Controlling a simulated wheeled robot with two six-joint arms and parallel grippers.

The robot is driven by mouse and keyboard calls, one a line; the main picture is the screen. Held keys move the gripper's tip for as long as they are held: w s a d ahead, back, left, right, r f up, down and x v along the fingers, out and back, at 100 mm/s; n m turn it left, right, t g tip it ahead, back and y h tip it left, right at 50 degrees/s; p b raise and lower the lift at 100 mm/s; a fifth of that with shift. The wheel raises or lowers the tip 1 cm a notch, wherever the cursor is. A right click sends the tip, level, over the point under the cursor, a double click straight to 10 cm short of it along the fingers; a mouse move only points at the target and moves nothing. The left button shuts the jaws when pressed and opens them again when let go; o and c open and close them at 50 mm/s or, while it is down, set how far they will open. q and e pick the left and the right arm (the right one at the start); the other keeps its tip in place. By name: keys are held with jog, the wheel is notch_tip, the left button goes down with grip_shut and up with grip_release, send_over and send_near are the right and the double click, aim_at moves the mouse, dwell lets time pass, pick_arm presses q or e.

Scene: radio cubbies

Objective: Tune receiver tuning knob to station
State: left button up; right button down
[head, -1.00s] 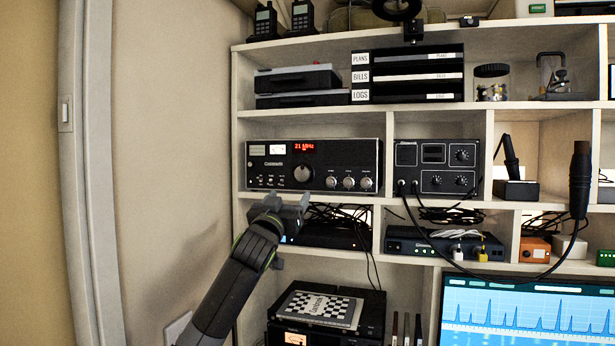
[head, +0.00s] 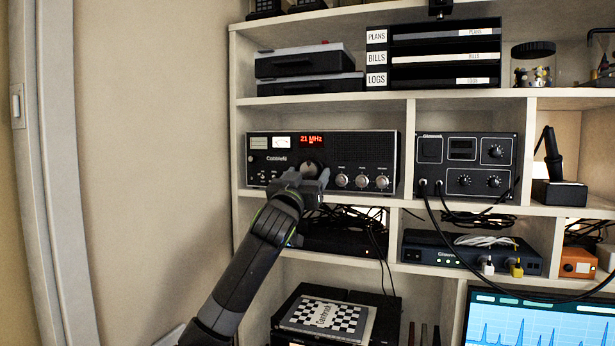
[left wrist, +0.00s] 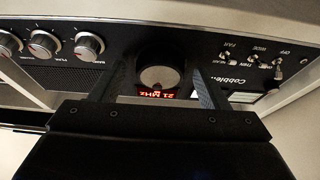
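The black receiver (head: 355,152) stands in the left cubby of the middle shelf, with a red display (head: 311,139) reading "21 MHz". Its large round tuning knob (head: 311,165) is partly hidden by my left gripper (head: 305,175). In the left wrist view the receiver appears upside down. There the tuning knob (left wrist: 159,77) sits between the two fingers of my left gripper (left wrist: 158,84). The fingers are spread, with a gap visible on each side of the knob. My right gripper is in neither current view.
Several small knobs (head: 361,181) line the receiver's lower right, and toggle switches (left wrist: 252,62) show in the wrist view. A second black unit (head: 467,165) with cables stands in the cubby to the right. The shelf edge (head: 350,202) runs just below the receiver.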

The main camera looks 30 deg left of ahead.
pick_arm(q)
jog(key=c, duration=1)
jog(key=shift+o, duration=0.2)
jog(key=m+h+p, duration=0.1)
jog(key=m+p, duration=0.1)
jog(key=m+h+p, duration=0.1)
jog(key=m+p, duration=0.1)
jog(key=m+h+p, duration=0.1)
jog(key=p, duration=0.1)
jog(key=shift+a+r+m+p, duration=0.2)
jog(key=shift+a+m+p, duration=0.1)
jog(key=shift+m+p, duration=0.1)
jog(key=shift+f+m+p, duration=0.15)
jog(key=shift+m+p, duration=0.25)
jog(key=shift+m, duration=0.2)
jog(key=o, duration=1)
jog(key=shift+c, duration=0.2)
jog(key=shift+f, duration=0.1)
